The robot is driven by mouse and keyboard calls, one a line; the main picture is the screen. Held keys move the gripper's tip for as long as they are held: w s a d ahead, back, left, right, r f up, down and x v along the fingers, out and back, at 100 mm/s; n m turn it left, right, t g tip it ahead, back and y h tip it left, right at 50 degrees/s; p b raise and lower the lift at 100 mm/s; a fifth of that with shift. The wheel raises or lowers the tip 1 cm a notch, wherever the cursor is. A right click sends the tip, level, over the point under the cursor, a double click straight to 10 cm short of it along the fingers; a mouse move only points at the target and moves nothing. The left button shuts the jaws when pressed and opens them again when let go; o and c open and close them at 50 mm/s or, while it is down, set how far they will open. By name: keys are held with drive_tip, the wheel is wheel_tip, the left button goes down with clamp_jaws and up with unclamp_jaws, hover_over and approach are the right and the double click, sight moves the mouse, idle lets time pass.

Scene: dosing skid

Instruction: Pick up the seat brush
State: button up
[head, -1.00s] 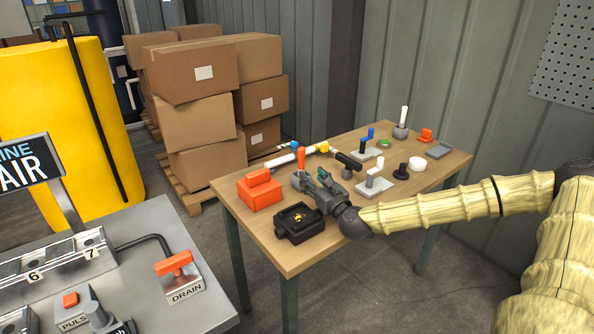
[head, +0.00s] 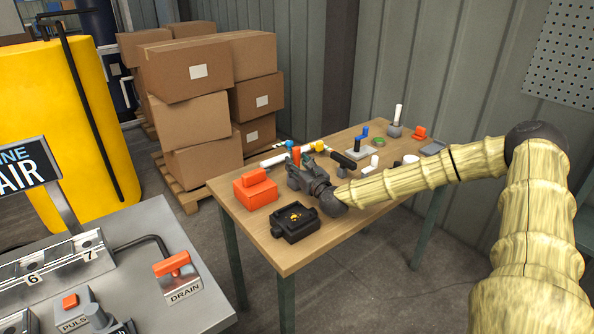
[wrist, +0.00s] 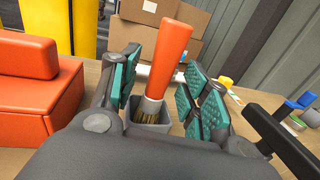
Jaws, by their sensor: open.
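The seat brush has an orange handle (wrist: 170,58), a grey ferrule and tan bristles. It stands slightly tilted, bristles down, in a small grey square cup (wrist: 148,124). In the head view its orange handle (head: 296,155) shows just behind my gripper (head: 305,170), which hides the cup there. My gripper is open, seen in the wrist view (wrist: 163,88) with one teal-padded finger on each side of the brush. The handle rises between the fingers, nearer the right one in the picture. A gap shows on the left; contact on the right cannot be told.
An orange block-shaped item (head: 256,189) stands close left of my gripper. A black tray (head: 295,222) with yellow bits lies in front. A black-handled tool (head: 344,160) and several small parts stand to the right on the wooden table (head: 262,250). Stacked cartons (head: 190,120) stand behind.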

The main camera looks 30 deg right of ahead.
drive_tip(key=shift+w, duration=0.6)
drive_tip(key=shift+d, duration=0.1)
clamp_jaws()
